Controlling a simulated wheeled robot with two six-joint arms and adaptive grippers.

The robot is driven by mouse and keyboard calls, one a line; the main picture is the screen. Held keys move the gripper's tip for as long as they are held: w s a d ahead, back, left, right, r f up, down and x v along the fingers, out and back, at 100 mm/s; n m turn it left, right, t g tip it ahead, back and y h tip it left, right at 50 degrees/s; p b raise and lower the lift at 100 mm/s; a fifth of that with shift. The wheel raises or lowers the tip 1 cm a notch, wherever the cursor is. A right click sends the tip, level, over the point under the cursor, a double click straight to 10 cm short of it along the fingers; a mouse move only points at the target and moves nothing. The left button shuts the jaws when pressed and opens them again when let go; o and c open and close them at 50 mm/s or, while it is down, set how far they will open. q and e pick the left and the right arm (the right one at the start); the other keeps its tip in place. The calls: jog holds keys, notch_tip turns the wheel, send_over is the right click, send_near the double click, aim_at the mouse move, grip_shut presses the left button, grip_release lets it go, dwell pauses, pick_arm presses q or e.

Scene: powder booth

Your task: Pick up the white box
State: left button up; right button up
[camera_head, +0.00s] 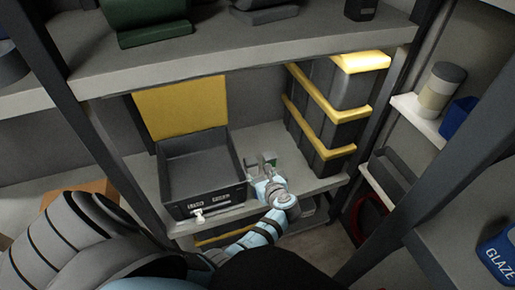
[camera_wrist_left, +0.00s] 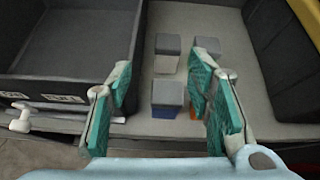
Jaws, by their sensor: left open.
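Several small grey-topped boxes stand on the shelf in the left wrist view. The back left one has a whitish front face, so it looks like the white box (camera_wrist_left: 166,64). A box with a blue front (camera_wrist_left: 166,112) stands nearer. An orange face (camera_wrist_left: 194,114) shows partly behind my right-hand finger, and another grey-topped box (camera_wrist_left: 208,45) stands at the back right. My left gripper (camera_wrist_left: 160,75) is open, its teal fingers on either side of the boxes, with nothing held. In the head view my left gripper (camera_head: 262,167) hides most of the boxes. My right gripper is not in view.
A dark open bin (camera_head: 172,180) stands left of my left gripper, and it also shows in the left wrist view (camera_wrist_left: 75,85). A dark case with yellow bands (camera_head: 325,118) stands to the right. An upper shelf (camera_head: 240,50) overhangs the area. Shelf posts (camera_head: 376,125) flank it.

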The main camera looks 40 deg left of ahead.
pick_arm(q)
jog(key=w+m, duration=0.1)
jog(key=w, duration=0.1)
jog(key=b, duration=1.1)
send_near(252, 162)
jog(key=x, duration=0.3)
jog(key=shift+s+a+f, duration=0.1)
jog(key=shift+f, duration=0.35)
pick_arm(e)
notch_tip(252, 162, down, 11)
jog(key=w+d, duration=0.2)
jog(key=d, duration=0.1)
pick_arm(q)
jog(key=shift+w+a, duration=0.2)
jog(key=b+x, duration=0.5)
jog(key=shift+w+a+r+b, duration=0.1)
jog(key=shift+r+b, duration=0.05)
jog(key=shift+b, duration=0.25)
jog(key=shift+r, duration=0.15)
jog(key=c, duration=0.9)
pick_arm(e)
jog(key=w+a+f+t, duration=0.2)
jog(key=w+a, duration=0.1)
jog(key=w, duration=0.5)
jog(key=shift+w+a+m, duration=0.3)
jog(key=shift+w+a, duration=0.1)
pick_arm(q)
jog(key=shift+o, duration=0.2)
